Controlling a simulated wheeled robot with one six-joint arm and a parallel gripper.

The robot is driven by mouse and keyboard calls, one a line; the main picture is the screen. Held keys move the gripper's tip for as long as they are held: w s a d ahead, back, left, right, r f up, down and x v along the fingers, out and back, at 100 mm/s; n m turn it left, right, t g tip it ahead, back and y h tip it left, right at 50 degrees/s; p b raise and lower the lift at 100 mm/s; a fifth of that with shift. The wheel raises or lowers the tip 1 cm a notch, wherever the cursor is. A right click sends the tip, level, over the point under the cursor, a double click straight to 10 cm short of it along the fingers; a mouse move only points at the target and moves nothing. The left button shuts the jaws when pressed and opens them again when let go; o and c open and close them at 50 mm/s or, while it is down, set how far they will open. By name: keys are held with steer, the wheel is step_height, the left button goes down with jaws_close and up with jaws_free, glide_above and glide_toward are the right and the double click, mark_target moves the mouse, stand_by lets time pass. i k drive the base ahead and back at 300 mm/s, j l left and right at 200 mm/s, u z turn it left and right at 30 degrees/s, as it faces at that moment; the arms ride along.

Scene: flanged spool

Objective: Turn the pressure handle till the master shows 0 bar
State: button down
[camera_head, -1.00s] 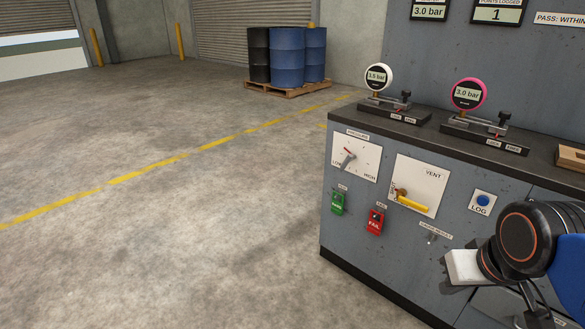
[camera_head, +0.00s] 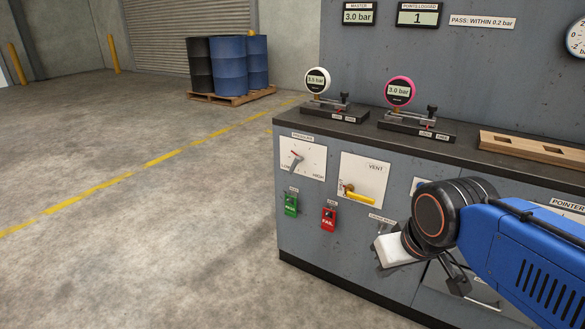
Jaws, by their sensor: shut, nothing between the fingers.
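The pressure handle (camera_head: 296,161) is a small grey lever with a red mark, on a white plate (camera_head: 315,169) lettered LOW and HIGH, on the bench front. Its red mark lies towards the upper left. The master display (camera_head: 358,17) on the back wall reads 3.0 bar. My gripper (camera_head: 380,256) is at the lower right of the handle, well apart from it and in front of the bench. It is shut and empty; its fingertips are small and partly hidden by its pale body.
A yellow vent lever (camera_head: 360,197) sits right of the handle. Green (camera_head: 291,204) and red FAIL (camera_head: 328,219) tags hang below. A white gauge (camera_head: 317,80) reads 3.5 bar, a pink-rimmed gauge (camera_head: 400,91) 3.0 bar. A wooden rack (camera_head: 530,151) lies on the bench.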

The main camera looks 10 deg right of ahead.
mark_target(298, 159)
steer(key=i+l+u, duration=0.2)
steer(key=i+l, duration=0.15)
steer(key=l, duration=0.3)
steer(key=i+l+u, duration=0.15)
steer(key=l, duration=0.2)
